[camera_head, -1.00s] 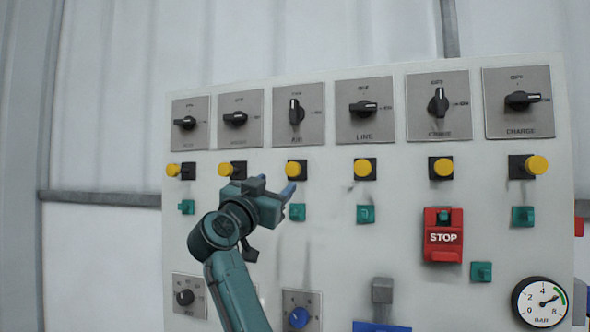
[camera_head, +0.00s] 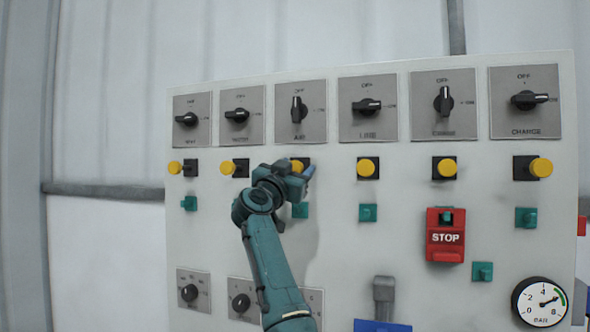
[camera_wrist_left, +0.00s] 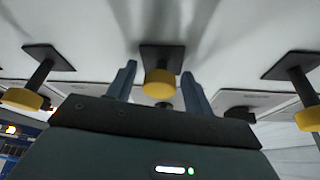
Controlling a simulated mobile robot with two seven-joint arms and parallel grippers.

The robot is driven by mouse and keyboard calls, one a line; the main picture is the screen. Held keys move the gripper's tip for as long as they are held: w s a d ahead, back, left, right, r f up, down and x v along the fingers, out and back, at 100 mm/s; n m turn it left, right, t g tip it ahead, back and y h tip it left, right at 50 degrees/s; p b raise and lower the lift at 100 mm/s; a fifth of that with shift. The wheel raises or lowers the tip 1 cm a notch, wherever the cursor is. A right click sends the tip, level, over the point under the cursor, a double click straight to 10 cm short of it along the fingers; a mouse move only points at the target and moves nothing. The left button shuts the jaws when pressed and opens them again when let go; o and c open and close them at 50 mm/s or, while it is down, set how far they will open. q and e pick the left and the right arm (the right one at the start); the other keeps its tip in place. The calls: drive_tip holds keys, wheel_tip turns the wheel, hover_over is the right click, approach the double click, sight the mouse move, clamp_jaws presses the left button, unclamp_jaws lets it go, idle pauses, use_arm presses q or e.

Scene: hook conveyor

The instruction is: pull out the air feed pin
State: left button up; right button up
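The air feed pin is a yellow-headed knob (camera_head: 297,162) on a black square plate, below the AIR switch (camera_head: 299,108). In the head view my left gripper (camera_head: 302,171) is in front of it and hides its lower part. In the left wrist view the yellow knob (camera_wrist_left: 159,82) stands out from the panel on its plate, between the two blue fingers of the left gripper (camera_wrist_left: 158,88). The fingers are apart, with a visible gap on each side of the knob. My right gripper is not in view.
Similar yellow knobs (camera_head: 367,167) flank the pin in a row, with green fittings (camera_head: 368,212) below. A red STOP box (camera_head: 445,236) and a pressure gauge (camera_head: 540,302) are at the right. A grey post (camera_head: 383,289) stands out lower down.

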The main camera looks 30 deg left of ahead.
sight(295, 166)
use_arm(q)
clamp_jaws()
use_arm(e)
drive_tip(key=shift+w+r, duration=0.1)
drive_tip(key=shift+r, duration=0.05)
use_arm(q)
drive_tip(key=shift+s, duration=0.1)
drive_tip(key=shift+s+a+f+b, duration=0.15)
drive_tip(key=shift+s+b, duration=0.1)
drive_tip(key=shift+b, duration=0.05)
drive_tip(key=s, duration=0.1)
drive_tip(key=s+d+b, duration=0.1)
drive_tip(key=shift+s, duration=0.3)
drive_tip(key=shift+w, duration=0.15)
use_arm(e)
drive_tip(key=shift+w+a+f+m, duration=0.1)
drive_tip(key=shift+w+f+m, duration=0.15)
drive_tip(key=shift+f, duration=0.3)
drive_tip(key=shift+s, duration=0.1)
